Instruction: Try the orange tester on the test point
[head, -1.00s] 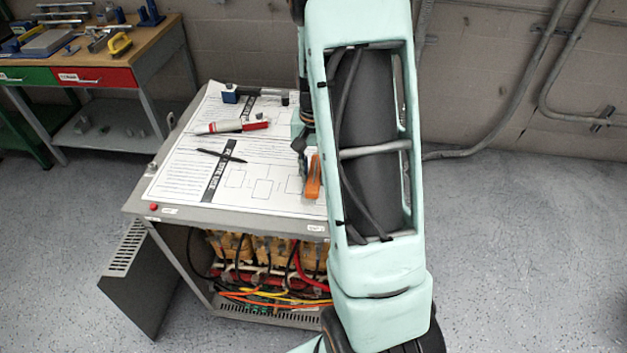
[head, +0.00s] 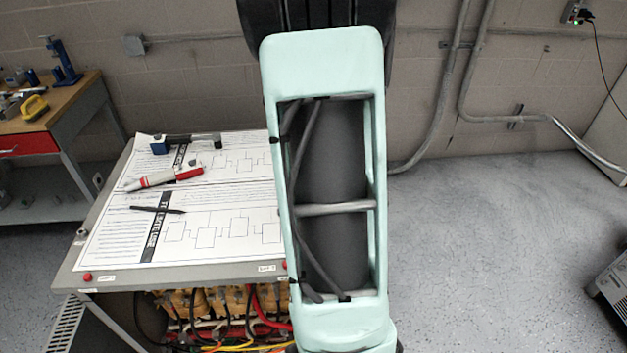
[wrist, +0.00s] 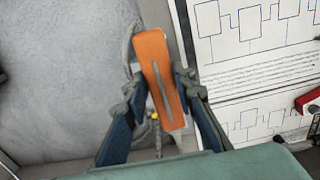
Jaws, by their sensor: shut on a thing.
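The orange tester (wrist: 158,75) is between the two fingers of my gripper (wrist: 163,88) in the wrist view, and the gripper is shut on it. It tilts slightly, beside the cabinet's edge, with grey floor to its left. In the head view my arm hides both gripper and tester. A red button (head: 87,277) is at the left of the cabinet's front edge, beside a small label (head: 107,279). Another label (head: 267,267) is near the right end of that edge. Which of these marks the test point I cannot tell.
Printed diagram sheets (head: 215,205) cover the grey cabinet top (head: 180,275). A red and white marker-like tool (head: 163,177), a black pen (head: 158,209) and a blue-black tool (head: 185,141) lie on them. Wires (head: 235,345) show below.

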